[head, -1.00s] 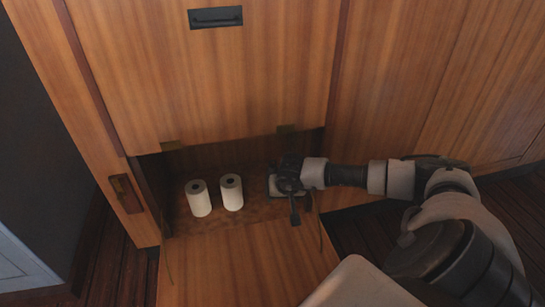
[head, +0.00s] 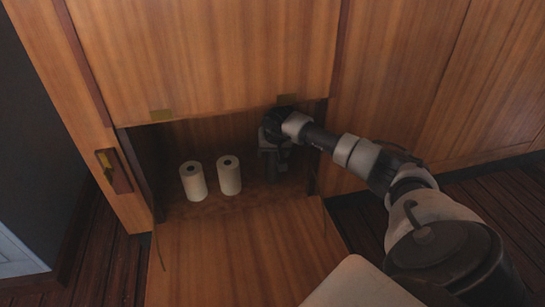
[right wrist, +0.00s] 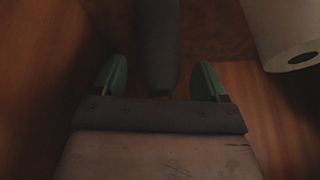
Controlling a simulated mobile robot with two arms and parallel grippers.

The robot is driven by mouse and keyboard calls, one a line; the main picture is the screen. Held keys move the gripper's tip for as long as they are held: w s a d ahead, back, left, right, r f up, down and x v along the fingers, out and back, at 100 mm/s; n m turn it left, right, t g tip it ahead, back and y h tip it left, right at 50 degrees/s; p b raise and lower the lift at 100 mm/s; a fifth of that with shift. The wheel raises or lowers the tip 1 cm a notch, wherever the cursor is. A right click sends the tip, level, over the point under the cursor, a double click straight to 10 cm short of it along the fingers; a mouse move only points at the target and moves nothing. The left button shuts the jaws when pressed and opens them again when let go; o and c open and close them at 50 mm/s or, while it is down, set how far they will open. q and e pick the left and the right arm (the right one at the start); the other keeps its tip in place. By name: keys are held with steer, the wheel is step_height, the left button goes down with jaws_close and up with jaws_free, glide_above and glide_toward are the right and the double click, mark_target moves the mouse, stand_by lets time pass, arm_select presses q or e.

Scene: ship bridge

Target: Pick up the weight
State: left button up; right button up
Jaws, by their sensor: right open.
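My right gripper (head: 274,170) is inside the low open compartment, at its right end, pointing down. In the right wrist view its green-padded fingers (right wrist: 159,72) are apart. A dark grey, smooth, long thing, which I take to be the weight (right wrist: 158,40), shows between the fingers; whether they touch it I cannot tell. In the head view the weight cannot be made out behind the gripper and in shadow. My left gripper is not in view.
Two white paper rolls (head: 193,181) (head: 229,175) stand left of my right gripper; one shows at the wrist view's upper right (right wrist: 285,32). The wooden flap (head: 235,255) lies open in front. The cabinet front (head: 205,60) overhangs the compartment.

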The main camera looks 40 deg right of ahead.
steer(key=shift+f, duration=0.1)
jaws_close()
stand_by(0.5)
steer(key=shift+w, duration=0.15)
